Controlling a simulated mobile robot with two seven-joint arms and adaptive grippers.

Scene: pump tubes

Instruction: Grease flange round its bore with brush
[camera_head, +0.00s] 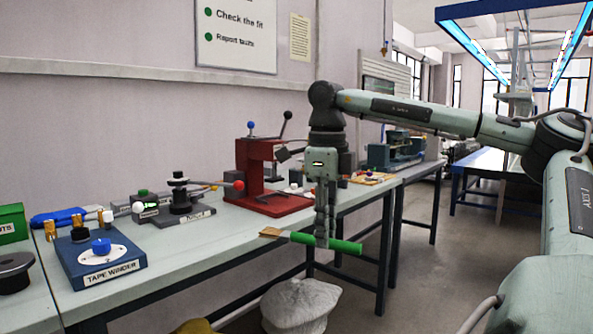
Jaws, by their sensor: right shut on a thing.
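My right gripper (323,240) points down, in front of the workbench's front edge. It is shut on the brush (346,246), which lies nearly level across the fingers. Its green handle points right and its tan bristle end points left, seen over the bench edge. A dark round piece (12,268) with a raised middle sits at the left edge of the picture, partly cut off. It may be the flange, but I cannot tell for sure, and its bore does not show clearly. The brush is well to the right of it. My left gripper is not in view.
The workbench (235,238) bears a blue tape winder (100,262), a black stand (181,205), a red press (262,178) and a green box (12,222). A pale sack (300,305) is below the gripper. The bench's front middle is clear.

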